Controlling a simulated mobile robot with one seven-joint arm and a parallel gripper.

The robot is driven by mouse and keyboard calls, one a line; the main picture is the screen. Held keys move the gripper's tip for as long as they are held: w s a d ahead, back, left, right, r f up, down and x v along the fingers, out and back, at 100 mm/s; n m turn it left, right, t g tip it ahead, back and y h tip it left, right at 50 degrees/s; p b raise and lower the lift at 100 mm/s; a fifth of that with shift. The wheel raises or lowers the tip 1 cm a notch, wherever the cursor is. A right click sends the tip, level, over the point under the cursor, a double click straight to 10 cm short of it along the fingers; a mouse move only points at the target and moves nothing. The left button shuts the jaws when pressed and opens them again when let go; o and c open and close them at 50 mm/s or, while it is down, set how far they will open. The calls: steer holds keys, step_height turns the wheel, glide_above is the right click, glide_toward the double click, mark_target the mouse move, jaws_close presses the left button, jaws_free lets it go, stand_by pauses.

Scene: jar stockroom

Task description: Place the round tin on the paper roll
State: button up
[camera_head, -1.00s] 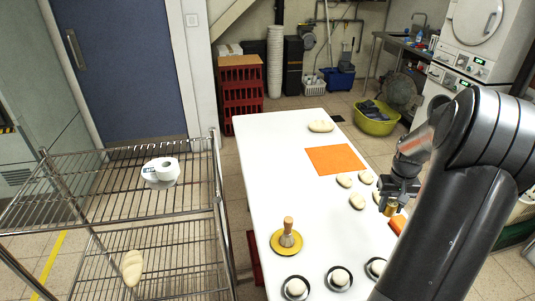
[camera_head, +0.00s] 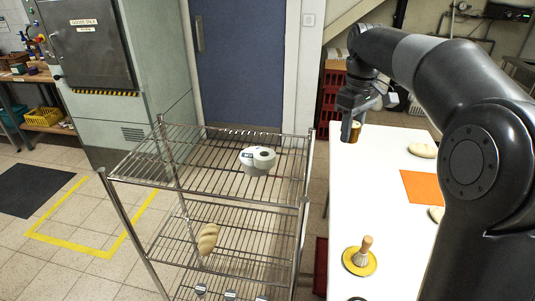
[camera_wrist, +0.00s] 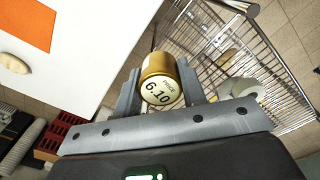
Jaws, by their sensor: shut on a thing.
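The round tin is a small gold cylinder (camera_head: 350,132) with a pale round face marked "PRICE 6.10" in the wrist view (camera_wrist: 160,90). My gripper (camera_head: 352,118) is shut on it, with one finger on each side in the wrist view (camera_wrist: 160,80), and holds it in the air near the white table's far left edge. The white paper roll (camera_head: 264,160) is on the top shelf of the wire rack, left of my gripper and apart from it. Its dark core hole shows. It also appears right of the tin in the wrist view (camera_wrist: 240,86).
The wire rack (camera_head: 205,180) has bare shelf around the roll and a twisted loaf (camera_head: 208,239) on a lower shelf. The white table (camera_head: 385,215) carries an orange mat (camera_head: 420,187), dough pieces and a brush (camera_head: 364,255) on a yellow dish.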

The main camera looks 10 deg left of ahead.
steer(key=s+a+r+n, duration=0.35)
steer(key=a+r, duration=0.25)
steer(key=a, duration=0.4)
glide_above(264, 154)
steer(key=f, duration=0.6)
steer(key=shift+d+f, duration=0.2)
steer(key=shift+d, duration=0.05)
steer(key=shift+a+f, duration=0.25)
steer(key=shift+f, duration=1.95)
steer(key=o, duration=0.5)
steer(key=shift+f, duration=0.15)
steer(key=o, duration=0.5)
